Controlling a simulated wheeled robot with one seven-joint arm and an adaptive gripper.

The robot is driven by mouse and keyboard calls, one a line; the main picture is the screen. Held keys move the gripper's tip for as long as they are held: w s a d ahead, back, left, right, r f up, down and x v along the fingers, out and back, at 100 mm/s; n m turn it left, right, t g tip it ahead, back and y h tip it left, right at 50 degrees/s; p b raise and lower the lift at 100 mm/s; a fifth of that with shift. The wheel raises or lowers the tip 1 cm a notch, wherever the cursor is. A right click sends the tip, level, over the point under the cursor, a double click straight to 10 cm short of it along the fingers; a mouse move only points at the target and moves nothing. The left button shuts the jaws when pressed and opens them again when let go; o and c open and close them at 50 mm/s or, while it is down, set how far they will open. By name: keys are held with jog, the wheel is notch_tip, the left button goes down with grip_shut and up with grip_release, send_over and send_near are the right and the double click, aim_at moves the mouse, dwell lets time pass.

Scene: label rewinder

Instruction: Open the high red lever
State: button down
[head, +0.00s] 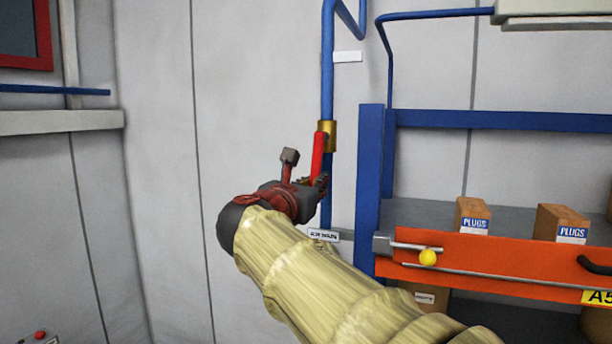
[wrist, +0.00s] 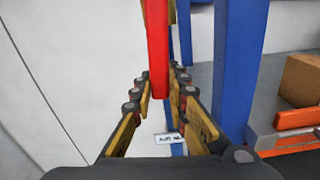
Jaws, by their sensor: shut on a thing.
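The red lever (head: 318,152) hangs down from a brass valve (head: 331,136) on the vertical blue pipe (head: 327,60), close beside the pipe and tilted slightly left at its lower end. My gripper (head: 318,182) is at the lever's lower end in the head view, coming from below left. In the wrist view the red lever (wrist: 158,50) comes down between the two fingers of my gripper (wrist: 160,88), which is shut on it. The lower tip of the lever is partly hidden by the fingers in the head view.
A blue rack post (head: 369,180) stands just right of the pipe. The grey wall (head: 240,100) left of the pipe is clear.

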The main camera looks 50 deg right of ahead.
jog(key=shift+s+d+f+n+p, duration=0.1)
jog(key=shift+s+d+n+p, duration=0.15)
jog(key=shift+s+n, duration=0.3)
jog(key=c, duration=1.7)
grip_release()
jog(key=shift+a, duration=0.2)
jog(key=v, duration=1.1)
jog(key=shift+s+a, duration=0.2)
jog(key=shift+a, duration=0.1)
